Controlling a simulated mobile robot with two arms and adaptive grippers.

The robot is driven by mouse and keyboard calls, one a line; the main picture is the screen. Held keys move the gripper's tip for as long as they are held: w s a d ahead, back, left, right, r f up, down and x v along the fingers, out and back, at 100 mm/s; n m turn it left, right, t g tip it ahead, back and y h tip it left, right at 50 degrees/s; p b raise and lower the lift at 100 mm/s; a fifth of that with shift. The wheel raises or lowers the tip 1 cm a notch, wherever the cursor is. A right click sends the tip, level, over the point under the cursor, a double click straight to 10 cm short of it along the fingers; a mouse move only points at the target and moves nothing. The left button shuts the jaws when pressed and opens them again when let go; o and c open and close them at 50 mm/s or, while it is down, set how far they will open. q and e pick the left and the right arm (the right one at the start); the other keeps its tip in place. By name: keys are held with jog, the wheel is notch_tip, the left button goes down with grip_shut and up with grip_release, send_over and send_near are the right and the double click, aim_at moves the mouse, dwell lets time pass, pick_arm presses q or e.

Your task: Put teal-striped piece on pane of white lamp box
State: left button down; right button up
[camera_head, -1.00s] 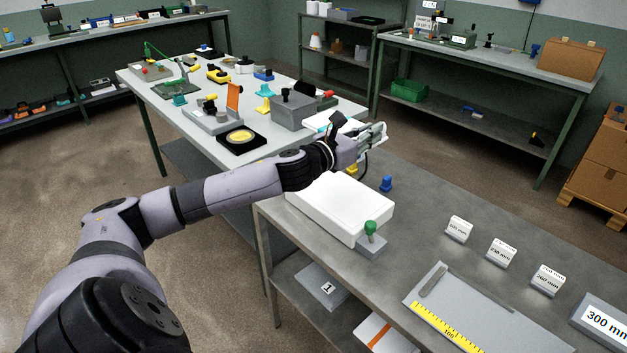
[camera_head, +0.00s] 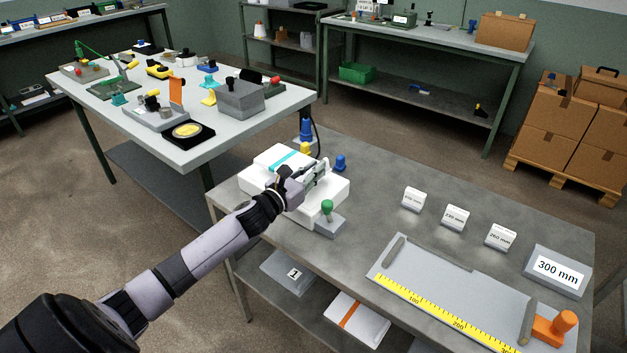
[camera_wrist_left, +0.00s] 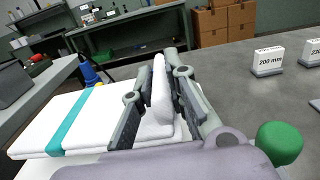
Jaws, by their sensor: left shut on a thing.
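The white teal-striped piece (camera_head: 268,163) is over the white lamp box (camera_head: 333,192) on the grey table. Its teal stripe (camera_wrist_left: 72,122) crosses its left part in the left wrist view. My left gripper (camera_head: 318,172) is shut on a raised white fold (camera_wrist_left: 160,95) of the piece, between its two fingers (camera_wrist_left: 158,88). The piece hides much of the box top and its pane. I cannot tell whether the whole piece rests on the box or hangs slightly above it. My right gripper is not in view.
A green knob (camera_head: 327,207) on a grey block stands at the box's front. Blue (camera_head: 340,162) and yellow (camera_head: 305,149) parts stand behind it. Labelled white blocks (camera_head: 455,217) and a yellow-ruler board (camera_head: 440,290) lie right. Bare table separates them from the box.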

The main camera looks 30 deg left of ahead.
pick_arm(q)
notch_tip(320, 180, down, 3)
jog(key=shift+r, duration=0.1)
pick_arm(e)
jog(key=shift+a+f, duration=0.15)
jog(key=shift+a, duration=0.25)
pick_arm(q)
jog(key=shift+f, duration=0.2)
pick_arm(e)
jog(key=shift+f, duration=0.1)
pick_arm(q)
jog(key=shift+f+b, duration=0.15)
jog(key=shift+b, duration=0.2)
jog(key=c, duration=1.9)
grip_release()
jog(key=shift+c, duration=0.2)
jog(key=o, duration=0.4)
jog(key=shift+c, duration=0.2)
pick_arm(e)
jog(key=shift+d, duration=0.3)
